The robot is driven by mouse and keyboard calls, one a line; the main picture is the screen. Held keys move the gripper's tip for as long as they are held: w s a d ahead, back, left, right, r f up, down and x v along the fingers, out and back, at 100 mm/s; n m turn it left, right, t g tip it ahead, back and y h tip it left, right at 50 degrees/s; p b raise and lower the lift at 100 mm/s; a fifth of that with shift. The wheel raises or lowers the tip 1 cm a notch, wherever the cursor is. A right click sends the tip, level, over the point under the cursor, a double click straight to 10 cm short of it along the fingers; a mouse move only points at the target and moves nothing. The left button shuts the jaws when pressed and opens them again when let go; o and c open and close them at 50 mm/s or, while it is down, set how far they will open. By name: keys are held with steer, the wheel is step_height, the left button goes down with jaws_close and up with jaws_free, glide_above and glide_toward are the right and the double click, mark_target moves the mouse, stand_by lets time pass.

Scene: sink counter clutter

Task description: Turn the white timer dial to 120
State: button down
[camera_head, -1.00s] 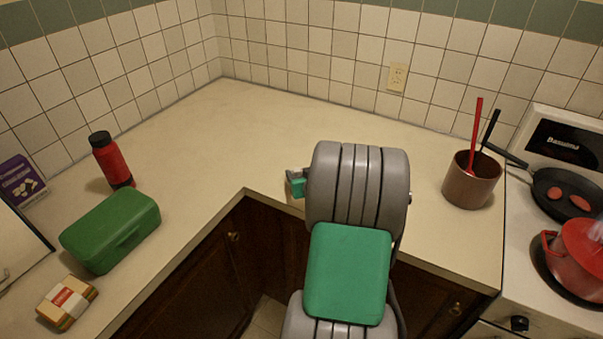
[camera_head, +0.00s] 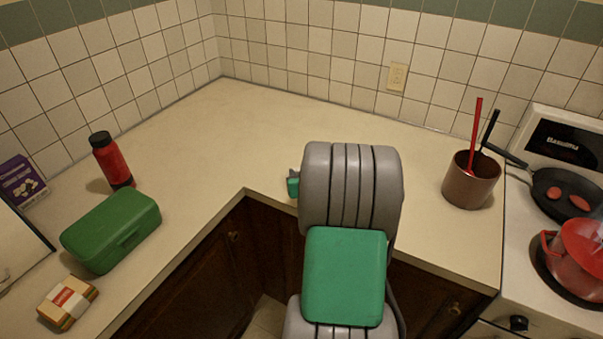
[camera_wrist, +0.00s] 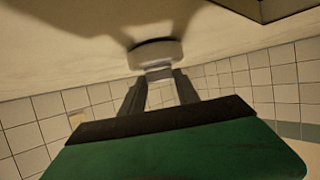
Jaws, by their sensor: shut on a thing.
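The white timer dial (camera_wrist: 155,54) shows in the wrist view at the top middle, a pale round piece against the beige counter surface. My gripper (camera_wrist: 159,76) has its two dark fingers closed on a narrow pale part of the timer dial. The dial's markings are not visible, so I cannot read its setting. In the head view my own arm hides the dial and the fingertips.
A brown utensil pot (camera_head: 471,183) stands right of my arm, near the stove (camera_head: 550,285) with a pan (camera_head: 570,193) and red pot (camera_head: 577,262). A red bottle (camera_head: 112,162) and green box (camera_head: 111,231) stand left. The back counter is clear.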

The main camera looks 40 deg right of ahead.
steer(key=shift+w+a+f+m+h, duration=0.1)
steer(key=shift+a+f+m+h, duration=0.05)
steer(key=shift+a+m+h, duration=0.2)
steer(key=shift+d+m+g+h, duration=0.15)
steer(key=shift+m+g+h, duration=0.2)
steer(key=shift+g, duration=0.05)
steer(key=c, duration=0.9)
jaws_free()
steer(key=shift+r, duration=0.2)
steer(key=b+v, duration=0.1)
steer(key=v, duration=0.6)
steer(key=shift+s+a, duration=0.25)
steer(key=shift+s, duration=0.1)
